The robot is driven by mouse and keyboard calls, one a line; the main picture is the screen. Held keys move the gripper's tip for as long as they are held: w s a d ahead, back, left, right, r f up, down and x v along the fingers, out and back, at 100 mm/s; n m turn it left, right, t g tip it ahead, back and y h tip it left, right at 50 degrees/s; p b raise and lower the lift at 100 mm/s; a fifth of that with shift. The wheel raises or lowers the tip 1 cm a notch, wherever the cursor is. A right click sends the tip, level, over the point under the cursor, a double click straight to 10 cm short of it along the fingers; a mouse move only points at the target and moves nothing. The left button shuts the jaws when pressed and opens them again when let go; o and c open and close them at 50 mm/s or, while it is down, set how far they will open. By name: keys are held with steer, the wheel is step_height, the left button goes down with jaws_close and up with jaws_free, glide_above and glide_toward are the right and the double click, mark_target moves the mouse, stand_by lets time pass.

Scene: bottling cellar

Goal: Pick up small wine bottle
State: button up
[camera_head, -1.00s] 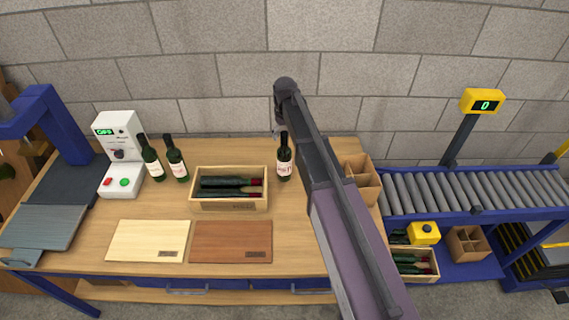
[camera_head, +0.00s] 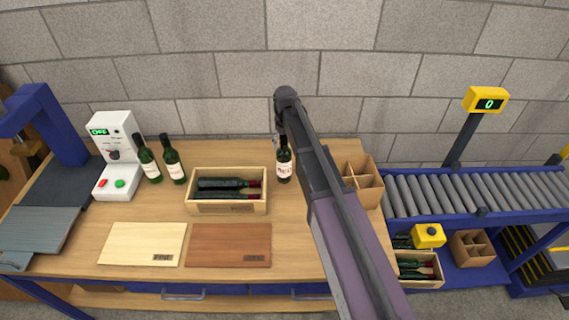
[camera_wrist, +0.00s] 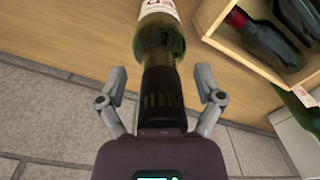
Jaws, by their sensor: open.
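A small dark wine bottle with a white label (camera_head: 284,166) stands upright on the wooden table, right of the bottle crate. In the wrist view the bottle (camera_wrist: 160,42) lies between the open fingers, its dark neck pointing toward my palm. My gripper (camera_wrist: 160,88) is open, with one finger on each side of the neck and visible gaps. In the head view my arm hides the gripper's fingers. Two similar bottles (camera_head: 148,160) (camera_head: 173,162) stand at the left beside the white machine.
A wooden crate (camera_head: 227,207) with bottles lying in it is left of the bottle. A cardboard divider box (camera_head: 362,180) stands at the right. Two boards (camera_head: 142,244) (camera_head: 228,245) lie in front. A roller conveyor (camera_head: 478,190) is at the far right.

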mark_target(285, 136)
steer(key=shift+c, duration=0.2)
jaws_close()
steer(key=shift+r, duration=0.15)
stand_by(0.3)
steer(key=shift+r+p, duration=1.7)
steer(key=shift+p, duration=0.2)
steer(key=shift+s+d+f, duration=0.1)
steer(key=shift+s, duration=0.35)
steer(key=s+d, duration=0.1)
steer(key=s, duration=0.6)
steer(key=s+d+r+p, duration=0.1)
steer(key=s+d, duration=0.1)
steer(key=s, duration=0.5)
steer(key=shift+s+d+r, duration=0.25)
steer(key=shift+s+d, duration=0.05)
